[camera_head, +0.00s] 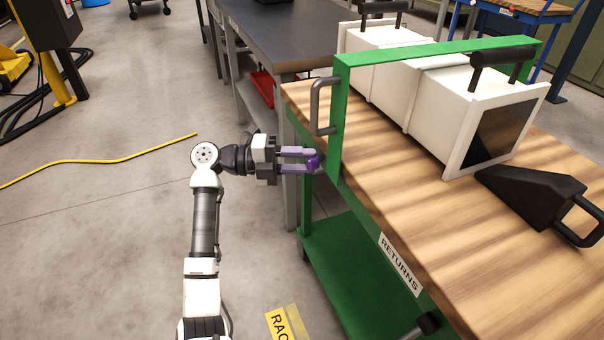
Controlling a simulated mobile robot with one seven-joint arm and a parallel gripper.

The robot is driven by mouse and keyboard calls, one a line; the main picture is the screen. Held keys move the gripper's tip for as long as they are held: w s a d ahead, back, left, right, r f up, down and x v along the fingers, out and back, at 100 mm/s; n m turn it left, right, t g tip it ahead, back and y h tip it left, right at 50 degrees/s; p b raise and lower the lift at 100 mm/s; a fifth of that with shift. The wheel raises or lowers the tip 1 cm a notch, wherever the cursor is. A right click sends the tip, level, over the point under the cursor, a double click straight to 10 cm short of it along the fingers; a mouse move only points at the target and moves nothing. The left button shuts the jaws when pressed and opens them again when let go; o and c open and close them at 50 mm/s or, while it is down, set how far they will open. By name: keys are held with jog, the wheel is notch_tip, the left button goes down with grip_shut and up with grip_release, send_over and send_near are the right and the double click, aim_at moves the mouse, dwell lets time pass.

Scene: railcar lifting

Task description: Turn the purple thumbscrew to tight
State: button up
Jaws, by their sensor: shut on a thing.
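The purple thumbscrew (314,163) is at the left side of the green cart frame, just below the grey handle. Only a small part of it shows between the fingertips. My gripper (309,160) reaches in from the left and is shut on the thumbscrew, with one finger above it and one below. The fingers are level and point right toward the green frame (338,130). The thumbscrew's shaft and how far it is turned cannot be made out.
A grey handle (315,107) sticks out from the frame just above my gripper. The wooden cart top (400,190) carries white boxes (430,100) and a black wedge (535,195). A green lower shelf (365,275) is below. Open floor with a yellow cable (110,160) lies left.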

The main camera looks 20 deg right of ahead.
jog(key=m+t+y+b, duration=0.1)
jog(key=m+b, duration=0.3)
jog(key=shift+b, duration=0.4)
jog(key=shift+s+r+m+t+y+b, duration=0.1)
jog(key=shift+m+t+y+b, duration=0.3)
jog(key=shift+m+t+b, duration=0.4)
jog(key=o, duration=1)
jog(key=shift+r, duration=0.1)
jog(key=shift+c, duration=0.2)
jog(key=p+v, duration=0.2)
jog(key=v, duration=1.1)
jog(key=shift+w+a, duration=0.35)
jog(key=shift+r, duration=0.1)
